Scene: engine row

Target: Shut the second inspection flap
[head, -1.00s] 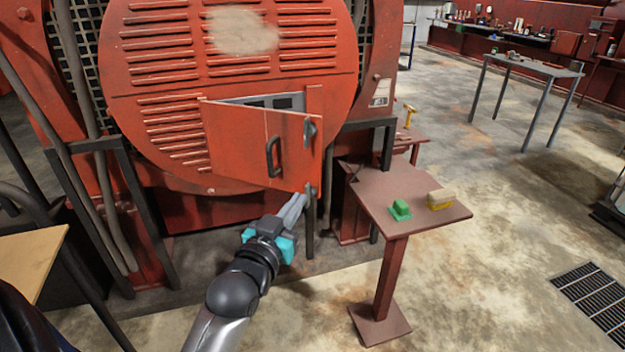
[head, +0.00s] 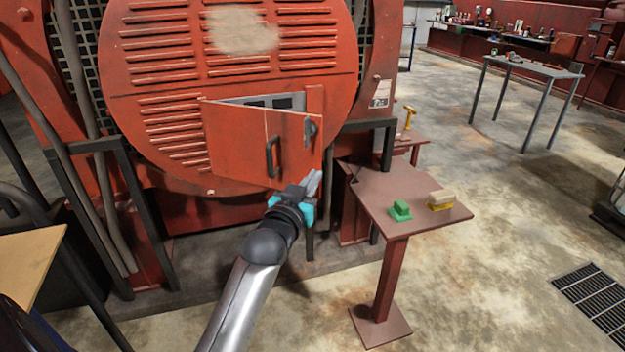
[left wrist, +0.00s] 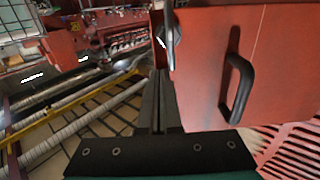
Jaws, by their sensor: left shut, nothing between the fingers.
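The red inspection flap (head: 245,142) hangs partly open on the round louvred engine cover, with a dark gap along its top edge. It has a black bar handle (head: 272,156) and a dark latch (head: 311,130) near its right edge. My left gripper (head: 315,182) is shut and empty, at the flap's lower right corner. In the left wrist view the shut fingers (left wrist: 158,100) point up beside the flap's edge (left wrist: 205,75), and the flap's handle (left wrist: 238,88) is to their right. I cannot tell whether the fingers touch the flap. My right gripper is not in view.
A red pedestal stand (head: 385,200) at the right holds a green block (head: 400,211) and a yellow-and-tan block (head: 440,200). A grey table (head: 530,67) stands farther back. A wooden board edge (head: 30,262) is at the left.

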